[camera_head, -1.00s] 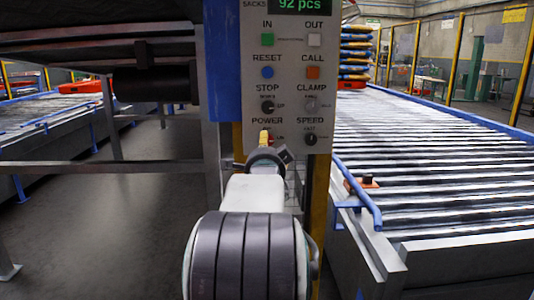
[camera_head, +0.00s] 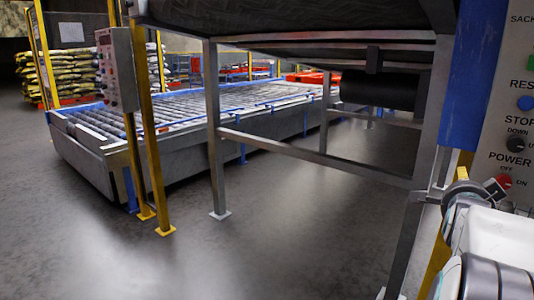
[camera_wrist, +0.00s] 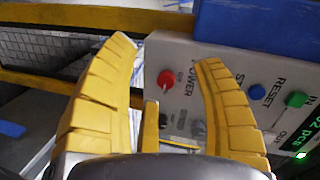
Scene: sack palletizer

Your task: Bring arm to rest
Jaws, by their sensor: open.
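My gripper (camera_wrist: 167,52) is open, with its two yellow segmented fingers spread and nothing between them. In the head view my arm is at the lower right edge, reaching towards the grey control panel (camera_head: 506,135). The panel also shows in the wrist view (camera_wrist: 240,80), close ahead and partly behind the right finger. Its red POWER knob (camera_wrist: 165,79) appears between the fingers, with a visible gap to each. The knob also shows in the head view (camera_head: 505,181), to the right of the gripper's end.
A blue post (camera_head: 474,75) stands beside the panel. A steel frame (camera_head: 315,155) carries a dark belt overhead. A roller conveyor (camera_head: 225,108) stands at the left, with yellow posts (camera_head: 150,160) and a second control box (camera_head: 117,70) at its near end. The floor in front is clear.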

